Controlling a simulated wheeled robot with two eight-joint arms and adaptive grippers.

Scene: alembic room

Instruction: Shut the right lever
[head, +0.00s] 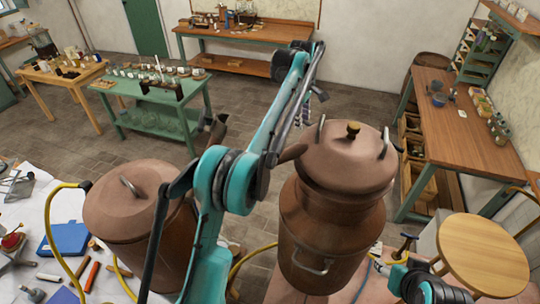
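A grey curved lever (385,142) stands up at the lid's right edge. A similar left lever (321,128) stands at the other side. My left arm reaches up past the pot's left side. My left gripper (318,92) is beyond the lid, small and partly hidden by the arm; its finger opening is unclear. It appears apart from the right lever. Part of my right arm shows at the bottom right, but I cannot make out its gripper.
A round wooden stool top (483,253) is at lower right. A wooden workbench (465,140) runs along the right wall. Yellow hoses (245,258) lie near the pots. Open floor (240,115) lies behind.

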